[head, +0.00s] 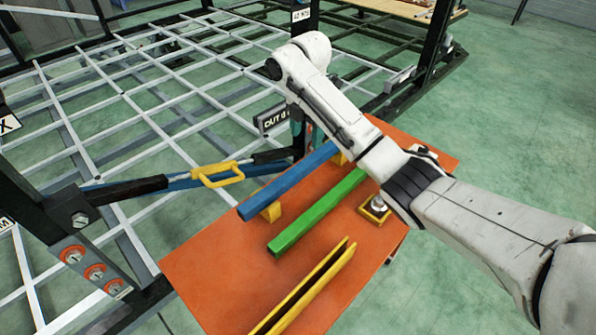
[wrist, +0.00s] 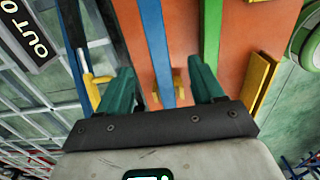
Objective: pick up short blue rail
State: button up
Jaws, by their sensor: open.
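The blue rail (head: 288,182) lies along the left side of the orange table top (head: 215,262), resting on yellow blocks (head: 271,212). Its far end is hidden behind my arm in the head view. In the wrist view, the blue rail (wrist: 155,42) runs lengthwise between the two teal fingers of my gripper (wrist: 165,82). The gripper is open and empty, with one finger on each side of the rail's line. I cannot tell how far the fingertips are above it. In the head view the gripper is mostly hidden by my arm.
A green rail (head: 315,215) lies parallel to the right, near the right finger. A yellow channel (head: 305,292) lies farther right. A yellow handle (head: 216,174) on the trailer chassis and a dark "OUT" sign (wrist: 27,32) stand to the left.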

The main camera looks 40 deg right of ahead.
aim_at(304, 164)
jog(key=f, duration=1.2)
jog(key=shift+w, duration=0.25)
grip_shut()
dwell(0.3)
jog(key=shift+r, duration=0.1)
